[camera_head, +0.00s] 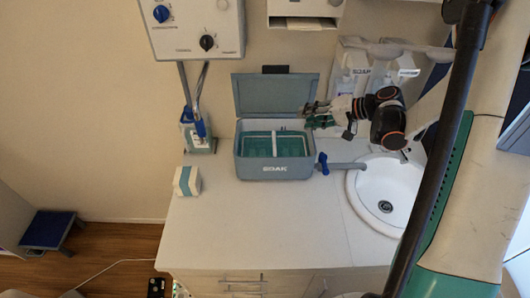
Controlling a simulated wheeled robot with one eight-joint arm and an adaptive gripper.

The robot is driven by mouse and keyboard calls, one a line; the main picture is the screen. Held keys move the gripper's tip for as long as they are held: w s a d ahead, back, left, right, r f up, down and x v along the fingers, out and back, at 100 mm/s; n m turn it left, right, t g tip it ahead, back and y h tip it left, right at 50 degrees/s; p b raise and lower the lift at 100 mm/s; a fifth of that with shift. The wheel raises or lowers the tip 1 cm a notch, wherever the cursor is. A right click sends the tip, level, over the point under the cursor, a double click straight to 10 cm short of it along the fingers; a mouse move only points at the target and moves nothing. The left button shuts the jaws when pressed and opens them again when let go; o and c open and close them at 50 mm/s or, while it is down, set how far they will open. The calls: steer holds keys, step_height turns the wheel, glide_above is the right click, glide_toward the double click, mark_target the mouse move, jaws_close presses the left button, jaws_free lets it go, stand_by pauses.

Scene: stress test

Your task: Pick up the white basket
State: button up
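The white basket (274,144) sits inside an open grey-blue box (274,172). Its pale rim and a pale upright bar show over the teal inside. The box's lid (276,94) stands raised at the back. My gripper (309,114) is at the right of the box, just above its back right corner and beside the lid. Its two dark green fingers point left and look parted, with nothing seen between them. It appears apart from the basket.
A blue tap (322,163) sticks out at the box's right, close to the sink (388,200) and its spout. A small white and teal carton (187,181) and a bottle holder (198,137) stand left. The front counter (260,230) is clear.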

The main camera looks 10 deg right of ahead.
steer(key=b, duration=1)
glide_toward(274, 140)
steer(key=x, duration=0.2)
steer(key=f+b+x, duration=0.1)
steer(key=x, duration=0.1)
steer(key=shift+a+f, duration=0.1)
steer(key=shift+f, duration=0.05)
steer(key=shift+b+x, duration=0.9)
steer(key=shift+x, duration=1.8)
jaws_close()
